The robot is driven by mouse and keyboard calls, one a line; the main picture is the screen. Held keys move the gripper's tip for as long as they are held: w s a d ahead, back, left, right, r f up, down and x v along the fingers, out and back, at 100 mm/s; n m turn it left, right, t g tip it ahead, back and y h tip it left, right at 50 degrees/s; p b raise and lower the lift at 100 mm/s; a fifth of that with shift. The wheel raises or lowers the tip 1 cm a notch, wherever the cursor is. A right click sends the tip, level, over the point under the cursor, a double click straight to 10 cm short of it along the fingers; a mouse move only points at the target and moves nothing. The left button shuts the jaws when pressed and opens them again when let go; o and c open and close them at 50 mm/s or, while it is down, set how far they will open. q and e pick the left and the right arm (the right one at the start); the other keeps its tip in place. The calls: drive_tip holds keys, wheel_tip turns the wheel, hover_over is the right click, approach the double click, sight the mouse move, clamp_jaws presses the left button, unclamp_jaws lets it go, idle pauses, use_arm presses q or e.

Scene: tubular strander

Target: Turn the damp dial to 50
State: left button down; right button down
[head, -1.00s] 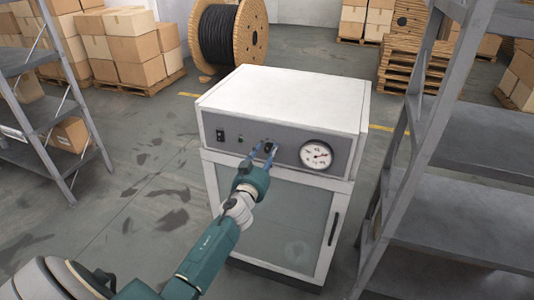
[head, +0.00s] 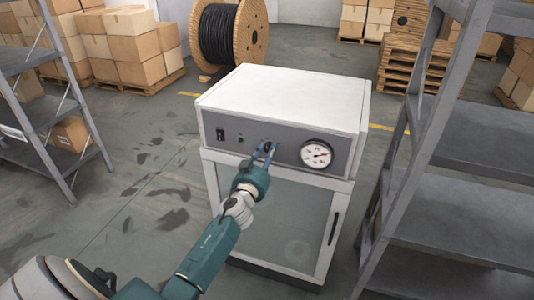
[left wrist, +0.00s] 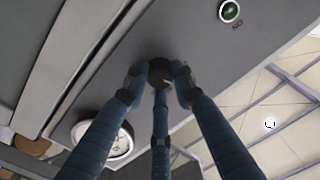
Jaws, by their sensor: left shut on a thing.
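The dial (head: 269,146) is a small dark knob on the grey front panel of a white cabinet (head: 285,95). In the left wrist view the dark round knob (left wrist: 160,71) sits between my fingertips, with a small light mark on it. My left gripper (head: 265,152) is shut on the knob, its blue fingers around it; they also show in the left wrist view (left wrist: 159,82). The fingers hide most of the knob in the head view, and its setting cannot be read. A round white gauge (head: 316,153) sits right of the knob. My right gripper is not in view.
A black switch (head: 220,135) and a green lamp (head: 240,139) sit left of the knob. A grey shelf rack (head: 470,150) stands close on the right, another (head: 45,110) on the left. A cable reel (head: 228,40) stands behind. The floor on the left is open.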

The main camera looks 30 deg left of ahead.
use_arm(q)
drive_tip(key=shift+m, duration=0.5)
drive_tip(key=m+b, duration=0.1)
drive_tip(key=m, duration=0.2)
drive_tip(key=shift+b, duration=0.35)
drive_tip(key=m+b, duration=0.1)
drive_tip(key=m, duration=0.2)
drive_tip(key=shift+m, duration=0.3)
drive_tip(key=m+b, duration=0.1)
drive_tip(key=m, duration=0.3)
drive_tip(key=shift+m, duration=0.4)
drive_tip(key=m, duration=0.2)
drive_tip(key=shift+m+t+h, duration=0.3)
drive_tip(key=shift+m, duration=0.1)
drive_tip(key=shift+m+b, duration=0.3)
drive_tip(key=shift+m, duration=0.2)
drive_tip(key=c, duration=1.4)
unclamp_jaws()
drive_tip(key=shift+c, duration=0.2)
